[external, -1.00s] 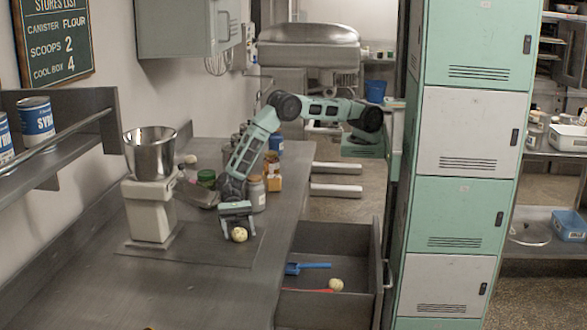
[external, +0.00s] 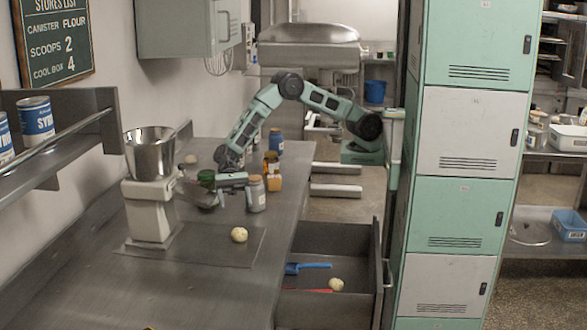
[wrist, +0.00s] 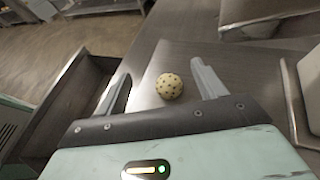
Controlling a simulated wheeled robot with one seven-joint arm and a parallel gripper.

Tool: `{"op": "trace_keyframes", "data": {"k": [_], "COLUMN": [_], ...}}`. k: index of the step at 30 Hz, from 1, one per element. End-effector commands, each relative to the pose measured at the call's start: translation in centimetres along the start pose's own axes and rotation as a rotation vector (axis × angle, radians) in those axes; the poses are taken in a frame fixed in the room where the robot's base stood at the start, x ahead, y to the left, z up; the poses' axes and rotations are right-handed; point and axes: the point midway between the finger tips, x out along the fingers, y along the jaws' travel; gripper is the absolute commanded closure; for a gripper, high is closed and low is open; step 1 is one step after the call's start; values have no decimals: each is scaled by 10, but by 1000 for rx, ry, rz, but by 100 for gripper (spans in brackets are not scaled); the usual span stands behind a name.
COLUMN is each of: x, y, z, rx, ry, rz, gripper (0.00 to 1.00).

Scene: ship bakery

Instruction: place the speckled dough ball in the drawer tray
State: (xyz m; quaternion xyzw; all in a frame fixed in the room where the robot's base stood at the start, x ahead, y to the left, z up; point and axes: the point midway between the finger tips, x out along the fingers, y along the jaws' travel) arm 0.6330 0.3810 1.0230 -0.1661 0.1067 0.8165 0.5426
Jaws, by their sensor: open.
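The wrist view shows the pale ball (wrist: 170,87) with dark specks, lying beyond and between my open fingers. My gripper (wrist: 160,77) is open and empty. In the external view it is behind the ball, near the jars, clear of it. The open drawer (external: 352,237) juts out right of the counter. It holds a blue scoop (external: 308,267), a second pale ball (external: 336,284) and a thin red item partly hidden by the counter edge.
Another pale ball (external: 190,159) lies farther back. Tall lockers (external: 465,130) stand right of the drawer. The front counter is clear.

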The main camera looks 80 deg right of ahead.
Motion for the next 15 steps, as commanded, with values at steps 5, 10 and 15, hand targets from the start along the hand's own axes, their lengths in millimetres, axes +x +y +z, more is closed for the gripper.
{"op": "trace_keyframes", "data": {"k": [5,10,15], "x": [-18,-54,-100], "y": [37,117,201], "z": [19,36,34], "rx": [-156,-489,-864], "ry": [95,283,469], "rz": [64,223,426], "gripper": [31,31,31]}}
